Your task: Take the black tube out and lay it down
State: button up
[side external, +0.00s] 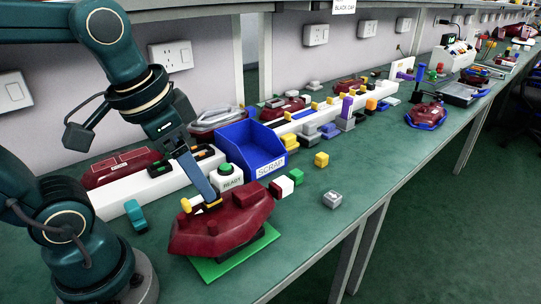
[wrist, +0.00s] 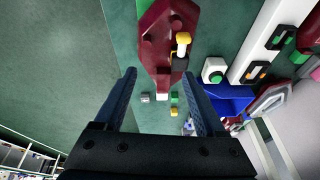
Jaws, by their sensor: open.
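The dark red tail lamp (side external: 225,225) lies on a green mat (side external: 212,268) at the front of the bench. In the wrist view the lamp (wrist: 156,45) shows at top centre. A short black part, which looks like the black tube (wrist: 180,61), sits on the lamp's right side in that view, beside a yellow piece (wrist: 183,38). In the side view the tube cannot be made out. My gripper (side external: 207,199) is just over the lamp. In the wrist view my gripper (wrist: 160,75) has its fingers wide apart, with nothing held between them.
A blue SCRAP bin (side external: 250,150) and a white READY button box (side external: 227,180) stand close behind the lamp. Small red-white, green, yellow and grey blocks lie to the right. The bench (side external: 310,228) has free room at the front right.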

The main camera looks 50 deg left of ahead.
jog(key=w+a+g, duration=0.1)
jog(key=w+a+f+g, duration=0.1)
jog(key=w+a+g, duration=0.1)
jog(key=shift+w+f+n, duration=0.1)
jog(key=shift+f+n, duration=0.2)
jog(key=shift+w+a+f, duration=0.1)
jog(key=shift+a+f, duration=0.15)
jog(key=shift+a+f+g, duration=0.1)
jog(key=shift+f+g, duration=0.2)
jog(key=shift+f, duration=2.5)
grip_shut()
